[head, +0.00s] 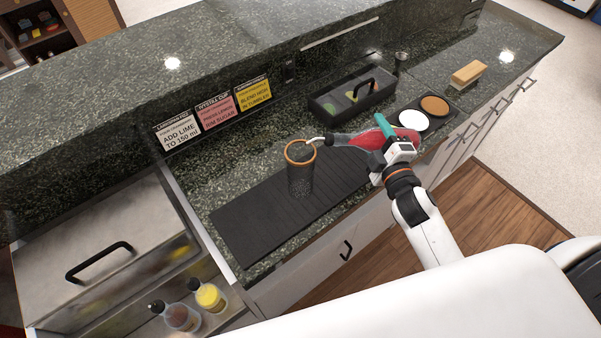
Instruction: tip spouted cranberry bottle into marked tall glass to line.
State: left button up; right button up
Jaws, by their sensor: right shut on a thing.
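The cranberry bottle (355,139), with red liquid, lies tilted almost level, its pale curved spout (320,140) pointing left at the rim of the tall glass. My right gripper (391,142) is shut on the bottle toward its base end and hides part of it. The tall glass (300,178) stands upright on the black bar mat (255,222). It is clear with an orange-brown rim. Its line and any liquid inside are too small to make out. The spout tip appears at or just over the rim. My left gripper is not in view.
A black garnish caddy (352,104) and a two-dish tray holding white and brown rimmers (434,105) stand behind the bottle. A wooden brush (468,74) is farther right. Recipe cards (220,110) lean on the back ledge. Two spouted bottles (208,296) stand in the lower-left well.

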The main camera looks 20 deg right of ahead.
jog(key=shift+r+p, duration=0.3)
jog(key=shift+r, duration=0.2)
jog(key=shift+d+r, duration=0.1)
jog(key=shift+d+r+n+p, duration=0.15)
jog(key=shift+r+n+p, duration=0.6)
jog(key=shift+p, duration=0.2)
jog(key=shift+r+n+p, duration=0.65)
jog(key=shift+r+p, duration=0.35)
jog(key=shift+p, duration=0.4)
dwell(1.6)
jog(key=shift+d+r, duration=0.1)
jog(key=shift+r, duration=0.1)
jog(key=shift+r+p, duration=0.1)
jog(key=shift+p, duration=0.25)
dwell(1.7)
jog(key=shift+r+n, duration=0.1)
jog(key=shift+n, duration=0.2)
